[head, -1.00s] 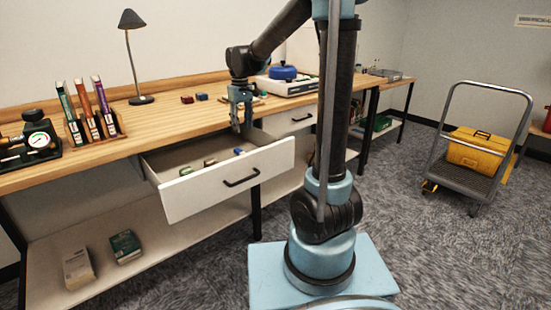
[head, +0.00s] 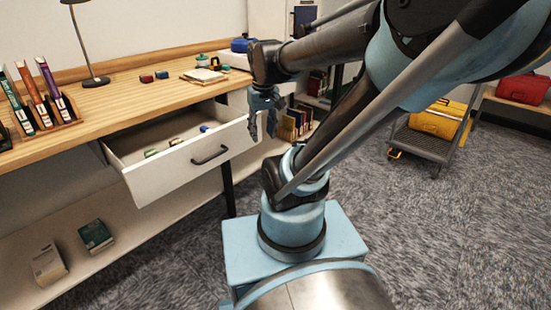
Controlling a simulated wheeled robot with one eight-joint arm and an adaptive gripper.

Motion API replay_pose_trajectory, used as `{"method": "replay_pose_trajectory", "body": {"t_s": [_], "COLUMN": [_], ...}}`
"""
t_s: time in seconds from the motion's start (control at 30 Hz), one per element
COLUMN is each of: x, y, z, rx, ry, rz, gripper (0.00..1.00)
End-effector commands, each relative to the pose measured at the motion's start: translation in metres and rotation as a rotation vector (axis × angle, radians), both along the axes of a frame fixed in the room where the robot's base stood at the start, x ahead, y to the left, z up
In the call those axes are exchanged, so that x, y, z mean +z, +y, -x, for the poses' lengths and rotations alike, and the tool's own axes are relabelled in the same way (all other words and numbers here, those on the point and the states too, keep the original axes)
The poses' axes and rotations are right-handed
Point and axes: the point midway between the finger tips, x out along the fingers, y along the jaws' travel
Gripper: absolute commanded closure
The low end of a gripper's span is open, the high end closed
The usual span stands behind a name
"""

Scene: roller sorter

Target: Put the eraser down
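My gripper (head: 263,136) points down beside the right end of the open drawer's front (head: 190,165). Its two fingers look apart, with nothing visible between them. Inside the drawer lie small items: a green one (head: 151,153), a pale one (head: 175,142) and a blue one (head: 204,128). They are too small for me to tell which, if any, is the eraser.
A lamp (head: 85,40) and a book rack (head: 50,125) stand on the bench at left. Books lie on the lower shelf (head: 130,215). Coloured books (head: 295,122) stand behind my gripper. A cart with a yellow case (head: 438,120) stands at right on open carpet.

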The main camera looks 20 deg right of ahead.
Motion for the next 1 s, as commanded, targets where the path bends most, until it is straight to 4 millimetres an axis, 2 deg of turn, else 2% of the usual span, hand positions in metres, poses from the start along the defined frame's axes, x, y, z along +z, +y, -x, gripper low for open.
{"method": "replay_pose_trajectory", "body": {"t_s": [0.03, 0.2, 0.4, 0.57, 1.0], "x": [-0.009, -0.036, -0.06, -0.067, -0.067], "y": [-0.006, -0.019, -0.026, -0.028, -0.028], "z": [0.013, 0.047, 0.069, 0.075, 0.075], "rx": [-0.022, -0.088, -0.139, -0.152, -0.152], "ry": [-0.007, -0.029, -0.048, -0.053, -0.053], "rz": [-0.001, -0.006, -0.009, -0.01, -0.01], "gripper": [0.61, 0.61, 0.61, 0.61, 0.61]}}
